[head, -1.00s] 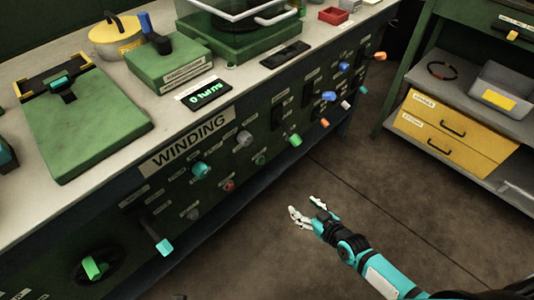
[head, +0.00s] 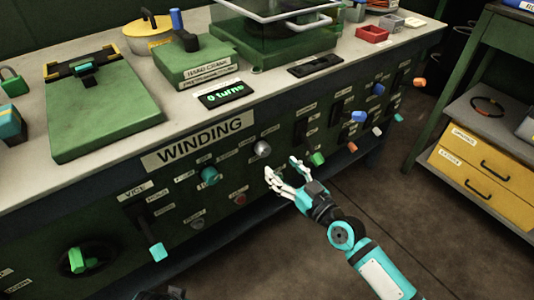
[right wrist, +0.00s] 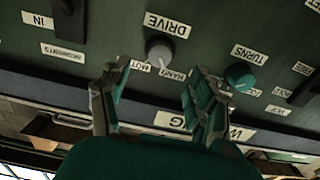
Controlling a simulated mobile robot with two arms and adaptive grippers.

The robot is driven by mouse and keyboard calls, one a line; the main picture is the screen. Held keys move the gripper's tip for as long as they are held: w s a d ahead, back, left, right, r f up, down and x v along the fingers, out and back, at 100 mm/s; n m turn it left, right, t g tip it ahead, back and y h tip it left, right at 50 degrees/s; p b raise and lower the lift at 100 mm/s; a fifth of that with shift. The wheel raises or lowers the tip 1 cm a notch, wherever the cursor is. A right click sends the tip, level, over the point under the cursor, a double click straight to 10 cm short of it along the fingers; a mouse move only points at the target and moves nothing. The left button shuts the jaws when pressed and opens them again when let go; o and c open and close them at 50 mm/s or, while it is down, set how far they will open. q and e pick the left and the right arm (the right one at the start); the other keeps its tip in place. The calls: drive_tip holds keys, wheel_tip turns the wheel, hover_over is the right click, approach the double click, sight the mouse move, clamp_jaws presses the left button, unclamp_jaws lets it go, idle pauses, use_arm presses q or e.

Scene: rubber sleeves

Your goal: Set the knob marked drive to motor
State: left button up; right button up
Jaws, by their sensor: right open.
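The drive knob is a round grey knob (right wrist: 160,50) on the green panel, under a white DRIVE label (right wrist: 168,25) that appears upside down in the right wrist view. Two smaller labels beside the knob read as motor (right wrist: 135,66) and hand (right wrist: 172,74), partly covered. The knob also shows in the head view (head: 262,148). My right gripper (head: 281,167) is open and empty in front of the panel, just below and right of the knob. In the right wrist view its fingers (right wrist: 155,82) are spread, with the knob beyond the gap between them.
A teal turns knob (right wrist: 240,76) sits close to the drive knob. A green knob (head: 318,159) is right of my gripper in the head view. A teal-tipped lever (head: 157,251) sticks out at lower left. The floor before the panel is clear.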

sight(266, 153)
drive_tip(key=x, duration=0.6)
drive_tip(key=shift+w+a+b, duration=0.1)
drive_tip(key=shift+w+b, duration=0.05)
drive_tip(key=shift+b, duration=0.15)
use_arm(q)
drive_tip(key=shift+w+v, duration=0.15)
drive_tip(key=shift+v, duration=0.6)
drive_tip(key=shift+w+v, duration=0.1)
drive_tip(key=shift+v, duration=0.65)
use_arm(e)
drive_tip(key=shift+w+a, duration=0.4)
drive_tip(key=shift+w, duration=0.15)
drive_tip(key=shift+c, duration=0.4)
drive_tip(key=c, duration=1.1)
